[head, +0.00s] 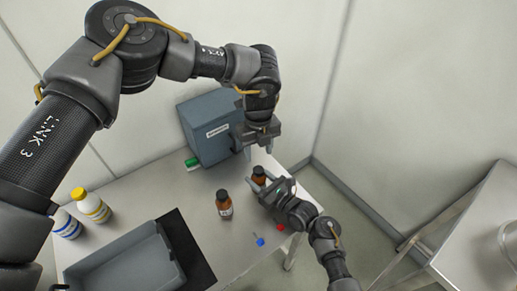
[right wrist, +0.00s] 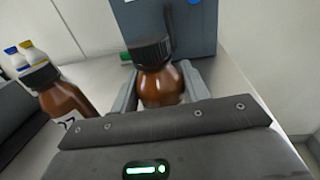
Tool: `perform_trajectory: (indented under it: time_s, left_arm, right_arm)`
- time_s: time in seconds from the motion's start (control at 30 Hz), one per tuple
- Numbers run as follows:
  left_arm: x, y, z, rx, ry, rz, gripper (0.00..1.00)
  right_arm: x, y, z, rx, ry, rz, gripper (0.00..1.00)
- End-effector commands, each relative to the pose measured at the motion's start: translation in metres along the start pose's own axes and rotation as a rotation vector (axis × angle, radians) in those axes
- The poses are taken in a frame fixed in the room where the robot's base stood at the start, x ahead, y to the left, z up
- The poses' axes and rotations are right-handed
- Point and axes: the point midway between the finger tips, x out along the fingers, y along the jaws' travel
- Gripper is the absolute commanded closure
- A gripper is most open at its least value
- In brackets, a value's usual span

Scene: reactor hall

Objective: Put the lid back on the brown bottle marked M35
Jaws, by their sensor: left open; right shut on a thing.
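A brown bottle (head: 259,172) with a black lid stands at the table's right side. My right gripper (head: 261,182) is shut on its body; the right wrist view shows the bottle (right wrist: 160,85) between the fingers, with the black lid (right wrist: 151,50) on its top. I cannot tell whether that lid is tight. A second brown bottle (head: 224,205) with a black lid stands apart, to the left; it also shows in the right wrist view (right wrist: 68,103), its label partly cut off. No M35 mark is readable on either. My left gripper (head: 258,149) is open and empty above the held bottle.
A blue-grey box (head: 205,132) stands at the back, a green item (head: 192,162) before it. White bottles (head: 91,206) stand at left. A grey tray (head: 115,255) lies beside a black mat (head: 188,248). Small blue (head: 259,240) and red (head: 281,227) pieces lie near the front edge.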

Motion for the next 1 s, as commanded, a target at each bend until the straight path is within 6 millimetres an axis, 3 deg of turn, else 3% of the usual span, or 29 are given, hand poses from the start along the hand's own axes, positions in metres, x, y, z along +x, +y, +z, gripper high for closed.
perform_trajectory:
  time_s: [0.2,0.67,1.0]
  left_arm:
    - [0.000,0.000,0.001,-0.187,-0.003,0.000,0.51]
    - [0.002,0.000,0.000,-0.214,-0.003,0.001,0.51]
    - [0.045,0.001,0.001,-0.213,-0.003,0.003,0.51]
  right_arm:
    - [0.000,0.000,0.000,0.000,0.000,0.000,1.00]
    - [0.000,0.000,0.000,0.000,0.000,0.000,1.00]
    - [0.000,0.000,0.000,0.000,0.000,0.000,1.00]
